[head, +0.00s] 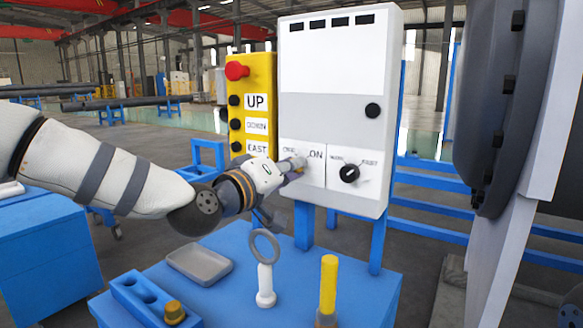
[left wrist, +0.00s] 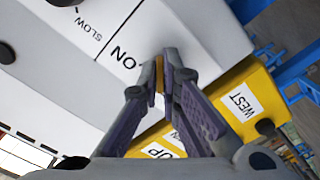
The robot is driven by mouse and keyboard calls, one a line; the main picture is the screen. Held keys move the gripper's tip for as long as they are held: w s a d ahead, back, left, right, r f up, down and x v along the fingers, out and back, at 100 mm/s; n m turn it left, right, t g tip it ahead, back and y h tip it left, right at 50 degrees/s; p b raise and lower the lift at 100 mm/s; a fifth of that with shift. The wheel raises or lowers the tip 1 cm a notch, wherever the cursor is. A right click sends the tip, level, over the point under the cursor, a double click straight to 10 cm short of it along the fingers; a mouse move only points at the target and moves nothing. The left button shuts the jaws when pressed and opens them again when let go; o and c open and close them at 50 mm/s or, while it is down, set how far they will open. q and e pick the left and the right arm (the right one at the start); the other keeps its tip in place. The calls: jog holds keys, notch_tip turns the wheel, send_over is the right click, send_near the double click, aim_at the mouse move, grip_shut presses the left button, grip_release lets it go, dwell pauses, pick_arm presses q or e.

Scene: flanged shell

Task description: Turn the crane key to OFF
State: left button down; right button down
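The grey control box (head: 333,100) stands on blue posts. The crane switch plate (head: 315,172) is low on its left side, with "ON" readable. My left gripper (head: 293,164) is at this plate and covers most of the switch. In the left wrist view my left gripper (left wrist: 164,72) has its fingertips close together on a thin brass-coloured piece, the crane key (left wrist: 159,74). Beside it "ON" is readable, with part of another letter near the fingers. The key's exact angle and any OFF mark are hidden. My right gripper is not in view.
A second black knob (head: 349,173) sits just right of the switch plate. A yellow button box (head: 251,105) stands close on the left. Below is a blue table (head: 225,300) with a grey tray (head: 199,264), a ring-topped post (head: 265,270) and a yellow post (head: 328,285). A large dark shell (head: 510,100) fills the right.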

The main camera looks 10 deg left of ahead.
pick_arm(q)
jog(key=c, duration=1.8)
grip_release()
jog(key=v, duration=1.2)
